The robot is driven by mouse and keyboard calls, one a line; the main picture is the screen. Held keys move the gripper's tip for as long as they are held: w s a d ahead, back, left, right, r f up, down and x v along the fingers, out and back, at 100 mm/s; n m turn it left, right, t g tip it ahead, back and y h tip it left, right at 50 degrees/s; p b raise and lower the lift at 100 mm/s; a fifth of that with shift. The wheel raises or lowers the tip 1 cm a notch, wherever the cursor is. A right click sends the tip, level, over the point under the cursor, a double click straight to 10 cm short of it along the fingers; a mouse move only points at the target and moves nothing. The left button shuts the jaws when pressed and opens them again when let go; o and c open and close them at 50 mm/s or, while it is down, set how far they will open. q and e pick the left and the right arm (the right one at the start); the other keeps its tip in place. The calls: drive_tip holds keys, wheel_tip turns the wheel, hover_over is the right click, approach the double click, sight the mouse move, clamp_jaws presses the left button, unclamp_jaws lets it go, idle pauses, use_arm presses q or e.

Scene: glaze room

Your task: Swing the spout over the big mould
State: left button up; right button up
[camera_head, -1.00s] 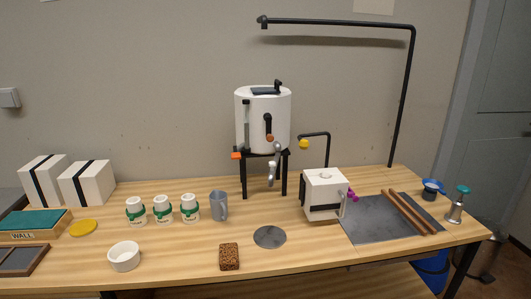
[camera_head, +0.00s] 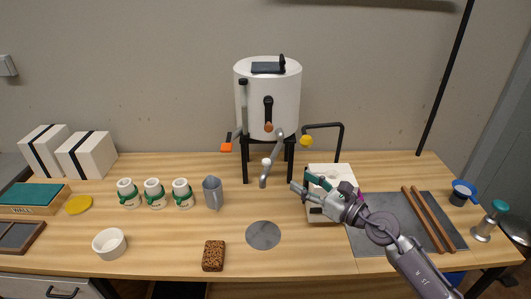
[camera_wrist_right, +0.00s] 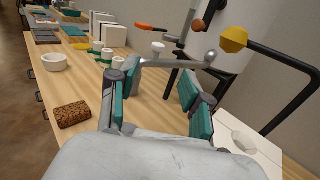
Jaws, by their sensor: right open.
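The white tank (camera_head: 268,98) stands on a black stand at the table's middle. Its grey spout (camera_head: 272,163) points toward the front and slightly left, over bare table, with a white knob near its end. The white block mould with a black strap (camera_head: 315,216) stands right of the spout, partly hidden by my right gripper (camera_head: 302,181). That gripper is above the block's left part, open and empty, fingers toward the spout. In the right wrist view the spout (camera_wrist_right: 180,63) crosses beyond the teal-padded fingers (camera_wrist_right: 160,88), apparently not touched. My left gripper is not in view.
A black bent pipe with a yellow knob (camera_head: 306,141) rises behind the block. A grey jug (camera_head: 213,193), several white jars, a round grey disc (camera_head: 263,235) and a brown sponge-like block (camera_head: 213,256) stand left. Two strapped white blocks (camera_head: 86,155) are far left.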

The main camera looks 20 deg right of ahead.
sight(269, 162)
drive_tip(key=p+x, duration=0.2)
drive_tip(key=x, duration=1)
drive_tip(key=shift+w+a+f, duration=0.1)
drive_tip(key=shift+w+a, duration=0.05)
drive_tip(key=shift+w, duration=0.05)
drive_tip(key=shift+w+a+f, duration=0.1)
drive_tip(key=shift+w+a, duration=0.2)
drive_tip(key=shift+w, duration=0.25)
clamp_jaws()
